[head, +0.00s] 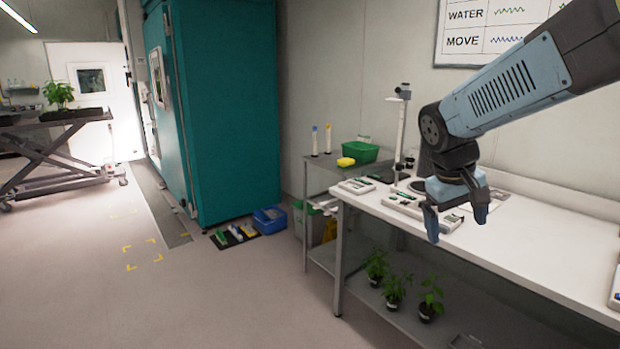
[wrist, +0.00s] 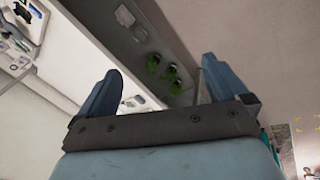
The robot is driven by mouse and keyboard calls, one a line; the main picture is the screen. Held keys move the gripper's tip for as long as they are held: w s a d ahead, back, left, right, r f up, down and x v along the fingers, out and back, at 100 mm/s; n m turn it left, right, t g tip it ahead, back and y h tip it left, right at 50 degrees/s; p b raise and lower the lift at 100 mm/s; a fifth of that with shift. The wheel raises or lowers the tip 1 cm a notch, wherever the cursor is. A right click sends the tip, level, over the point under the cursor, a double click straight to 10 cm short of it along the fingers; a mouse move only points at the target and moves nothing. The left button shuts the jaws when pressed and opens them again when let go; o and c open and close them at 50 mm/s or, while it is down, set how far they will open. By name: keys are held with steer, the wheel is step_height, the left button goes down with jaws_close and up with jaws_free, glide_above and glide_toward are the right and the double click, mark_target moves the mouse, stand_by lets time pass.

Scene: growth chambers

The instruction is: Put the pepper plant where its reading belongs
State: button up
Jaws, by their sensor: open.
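Three small potted green plants (head: 394,288) stand on the lower shelf under the white bench. They also show between my fingers in the wrist view (wrist: 170,73). A larger leafy plant (head: 59,93) stands on a dark tray on the lift table at the far left. I cannot tell which is the pepper plant. My gripper (head: 457,222) is open and empty, pointing down in front of the bench edge, above and apart from the shelf plants. A wall chart (head: 500,28) shows WATER and MOVE rows with wavy traces; its upper part is cut off.
The white bench (head: 540,224) carries several small trays and devices. A side table with a green bin (head: 360,152) stands behind it. A teal chamber (head: 230,110) stands at the back, with a blue crate (head: 269,220) beside it. The floor at left is clear, with yellow corner marks.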

steer(key=s+a+r+m+t+y, duration=0.1)
steer(key=s+a+r+t+y, duration=0.2)
steer(key=s, duration=0.8)
steer(key=shift+s+a+m+t, duration=0.25)
steer(key=shift+a+m+t, duration=0.2)
steer(key=shift+a, duration=0.55)
steer(key=shift+r, duration=0.1)
